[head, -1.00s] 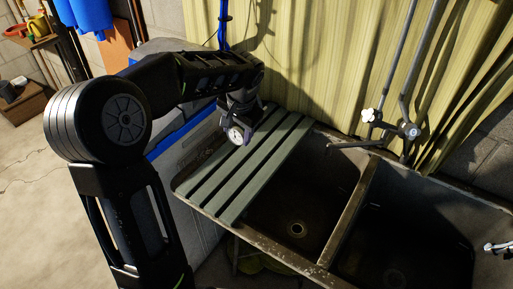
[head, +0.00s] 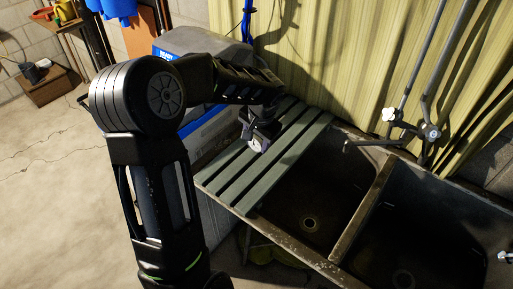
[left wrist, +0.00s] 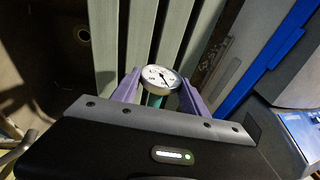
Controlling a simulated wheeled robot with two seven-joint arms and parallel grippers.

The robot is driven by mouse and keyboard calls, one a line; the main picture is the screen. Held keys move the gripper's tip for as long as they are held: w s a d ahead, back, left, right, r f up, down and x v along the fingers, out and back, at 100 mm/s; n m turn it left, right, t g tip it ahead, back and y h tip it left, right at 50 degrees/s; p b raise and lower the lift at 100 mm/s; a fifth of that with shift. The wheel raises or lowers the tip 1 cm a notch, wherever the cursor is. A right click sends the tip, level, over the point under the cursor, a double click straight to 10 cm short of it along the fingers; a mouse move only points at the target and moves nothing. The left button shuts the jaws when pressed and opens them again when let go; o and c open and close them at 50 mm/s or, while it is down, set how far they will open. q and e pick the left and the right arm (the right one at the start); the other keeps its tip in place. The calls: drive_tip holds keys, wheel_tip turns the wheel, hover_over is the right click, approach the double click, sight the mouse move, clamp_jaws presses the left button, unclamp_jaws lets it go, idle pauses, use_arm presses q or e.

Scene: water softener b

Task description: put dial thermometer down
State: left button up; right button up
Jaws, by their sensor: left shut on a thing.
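The dial thermometer (left wrist: 160,78) has a round white face with a dark rim and a needle. It is between the purple fingers of my left gripper (left wrist: 160,88) in the left wrist view, which are shut on it. A green part shows below the dial. In the head view the dial (head: 254,145) shows under my left gripper (head: 260,137), over the grey-green slatted board (head: 262,180) on the left part of the sink. I cannot tell whether the thermometer touches the slats. My right gripper is not in view.
The dark double-basin sink (head: 366,212) lies right of the slats, with pipes and a tap (head: 430,131) behind it. A grey and blue box (head: 206,42) stands left of the slats. A corrugated yellowish panel (head: 330,60) is behind. The slats in front of the gripper are bare.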

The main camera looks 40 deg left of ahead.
sight(256, 150)
use_arm(q)
drive_tip(key=shift+f, duration=1.8)
drive_tip(key=shift+f, duration=0.2)
drive_tip(key=o, duration=1.4)
drive_tip(key=shift+c, duration=0.2)
drive_tip(key=shift+r, duration=0.15)
drive_tip(key=shift+r+p, duration=0.15)
drive_tip(key=shift+p, duration=0.2)
drive_tip(key=b+v, duration=0.1)
drive_tip(key=v, duration=1)
drive_tip(key=shift+r+b, duration=0.3)
drive_tip(key=shift+r, duration=0.1)
